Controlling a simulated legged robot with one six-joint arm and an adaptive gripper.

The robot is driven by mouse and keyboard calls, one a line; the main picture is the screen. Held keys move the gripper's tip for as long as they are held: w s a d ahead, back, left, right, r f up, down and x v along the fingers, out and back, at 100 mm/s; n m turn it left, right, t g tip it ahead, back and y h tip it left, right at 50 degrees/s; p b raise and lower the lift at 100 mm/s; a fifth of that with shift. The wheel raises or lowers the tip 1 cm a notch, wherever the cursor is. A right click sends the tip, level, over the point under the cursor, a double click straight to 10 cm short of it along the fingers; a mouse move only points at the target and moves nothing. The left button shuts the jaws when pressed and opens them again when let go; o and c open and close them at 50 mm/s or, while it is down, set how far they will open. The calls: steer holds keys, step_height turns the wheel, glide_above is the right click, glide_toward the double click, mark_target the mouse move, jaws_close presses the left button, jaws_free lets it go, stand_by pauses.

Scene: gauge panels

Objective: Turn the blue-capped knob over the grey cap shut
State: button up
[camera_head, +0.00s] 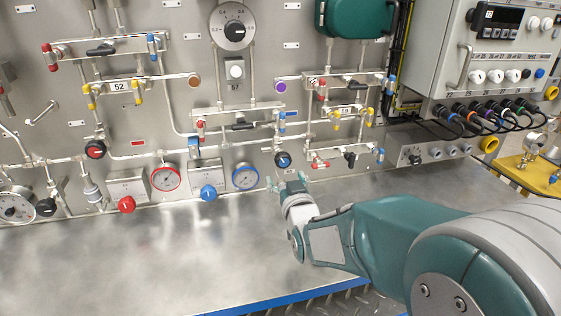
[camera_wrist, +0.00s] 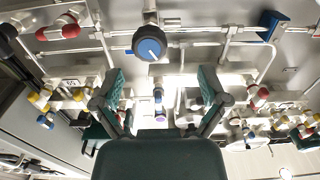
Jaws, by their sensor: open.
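The blue-capped knob (camera_head: 283,160) is dark-bodied with a blue face and sits on a pipe low on the panel. In the wrist view the knob (camera_wrist: 150,43) is at upper centre, with a pale pointer mark on its face. My gripper (camera_head: 287,182) is just below and in front of it in the head view. In the wrist view my gripper (camera_wrist: 162,90) has its two green fingers wide apart, with nothing between them. The knob lies beyond the fingertips, apart from them. I cannot clearly pick out a grey cap; my gripper covers the area below the knob.
A blue valve knob (camera_head: 208,193) and round gauge (camera_head: 245,177) stand left of my gripper. A small grey box with knobs (camera_head: 430,152) juts out at right. The metal bench (camera_head: 150,255) is clear.

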mark_target(287, 163)
steer(key=w, duration=0.6)
steer(key=shift+w+d, duration=0.35)
steer(key=shift+d, duration=0.05)
steer(key=shift+w+a, duration=0.1)
steer(key=shift+w, duration=0.1)
steer(key=shift+a, duration=0.65)
steer(key=shift+d, duration=0.15)
steer(key=c, duration=0.9)
steer(key=shift+d+r, duration=0.1)
steer(key=shift+d, duration=0.1)
steer(key=shift+c, duration=1.2)
